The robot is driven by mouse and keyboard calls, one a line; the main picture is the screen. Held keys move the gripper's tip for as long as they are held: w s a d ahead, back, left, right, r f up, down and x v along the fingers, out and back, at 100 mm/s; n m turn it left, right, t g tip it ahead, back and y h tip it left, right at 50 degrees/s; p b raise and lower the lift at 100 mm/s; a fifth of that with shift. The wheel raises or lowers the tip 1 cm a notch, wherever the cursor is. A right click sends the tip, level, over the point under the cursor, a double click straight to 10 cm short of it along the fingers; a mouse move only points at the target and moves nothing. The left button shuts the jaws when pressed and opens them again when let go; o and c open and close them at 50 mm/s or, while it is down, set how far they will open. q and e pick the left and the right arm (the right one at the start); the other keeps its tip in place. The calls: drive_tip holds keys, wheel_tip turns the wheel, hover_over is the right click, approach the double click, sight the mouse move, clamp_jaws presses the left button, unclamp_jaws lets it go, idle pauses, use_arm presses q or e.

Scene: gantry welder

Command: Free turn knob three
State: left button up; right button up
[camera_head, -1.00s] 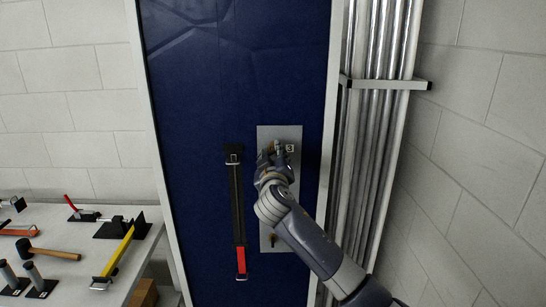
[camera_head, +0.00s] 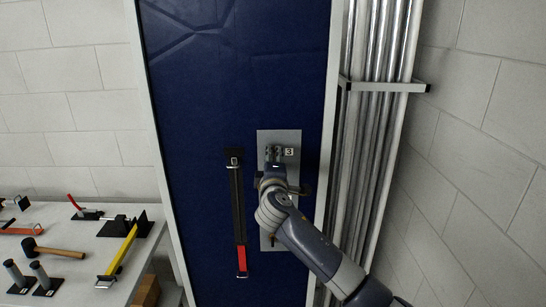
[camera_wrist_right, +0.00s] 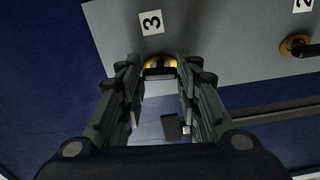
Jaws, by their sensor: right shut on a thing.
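The grey panel (camera_head: 293,138) with a "3" label (camera_head: 289,152) is on the dark blue cabinet face. In the right wrist view, knob three (camera_wrist_right: 160,73) has a dark handle and a yellow collar, just below the "3" label (camera_wrist_right: 152,22). My right gripper (camera_head: 275,152) is at the top of the panel, left of the label, and hides most of the knob in the head view. In the wrist view, the right gripper's fingers (camera_wrist_right: 160,80) are on both sides of the handle, shut on it. My left gripper is not in view.
A long black tool with a red end (camera_head: 241,258) hangs left of the panel. A second knob (camera_wrist_right: 297,46) shows by the "2" label. Metal pipes (camera_head: 375,150) run down the right. A table (camera_head: 60,222) with tools stands at left.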

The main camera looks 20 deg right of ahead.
drive_tip(key=shift+n, duration=0.5)
drive_tip(key=o, duration=1)
drive_tip(key=shift+o, duration=0.2)
drive_tip(key=v, duration=1.2)
